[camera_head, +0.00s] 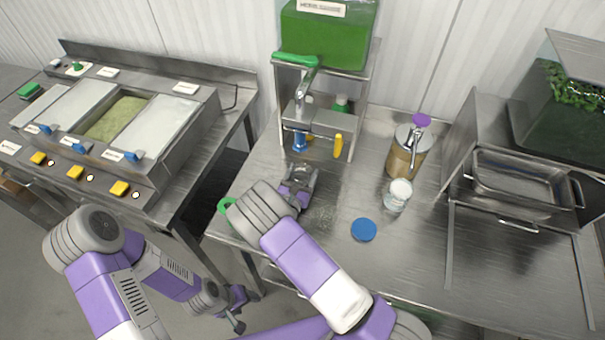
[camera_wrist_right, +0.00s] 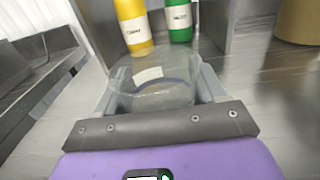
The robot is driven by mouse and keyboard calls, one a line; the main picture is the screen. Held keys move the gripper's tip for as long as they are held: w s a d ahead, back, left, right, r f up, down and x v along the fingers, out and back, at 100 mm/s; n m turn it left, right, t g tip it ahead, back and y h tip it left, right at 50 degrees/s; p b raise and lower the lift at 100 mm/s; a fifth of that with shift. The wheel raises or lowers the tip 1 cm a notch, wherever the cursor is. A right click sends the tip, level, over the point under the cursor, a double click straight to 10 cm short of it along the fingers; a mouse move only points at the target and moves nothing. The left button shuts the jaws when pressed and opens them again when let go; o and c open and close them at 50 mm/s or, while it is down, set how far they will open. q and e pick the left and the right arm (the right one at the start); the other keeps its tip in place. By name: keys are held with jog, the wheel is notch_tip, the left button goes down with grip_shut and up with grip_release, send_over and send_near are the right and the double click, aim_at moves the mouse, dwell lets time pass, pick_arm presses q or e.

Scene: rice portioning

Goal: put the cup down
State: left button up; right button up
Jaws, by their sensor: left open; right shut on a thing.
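My right gripper (camera_head: 300,180) is shut on a clear cup (camera_wrist_right: 150,82) with a pale label, in front of the dispenser stand. In the right wrist view the cup sits between the two fingers. In the camera_head view the arm and gripper partly hide the cup, and I cannot tell whether its base touches the counter. My left gripper (camera_head: 238,312) is open and empty, low in front of the counter.
The dispenser (camera_head: 328,45) with green contents stands behind. A yellow bottle (camera_wrist_right: 133,28) and a green bottle (camera_wrist_right: 178,22) are beyond the cup. On the steel counter (camera_head: 400,262) are a blue disc (camera_head: 364,230), a small clear jar (camera_head: 396,201) and a purple-topped container (camera_head: 402,158).

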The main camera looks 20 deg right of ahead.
jog(key=shift+f, duration=0.15)
jog(key=o, duration=1)
jog(key=shift+s+a+r, duration=0.1)
jog(key=shift+s+r, duration=0.05)
jog(key=shift+r, duration=0.15)
jog(key=v, duration=1.1)
jog(key=shift+s+a, duration=0.25)
jog(key=shift+s, duration=0.05)
jog(key=shift+f, duration=0.1)
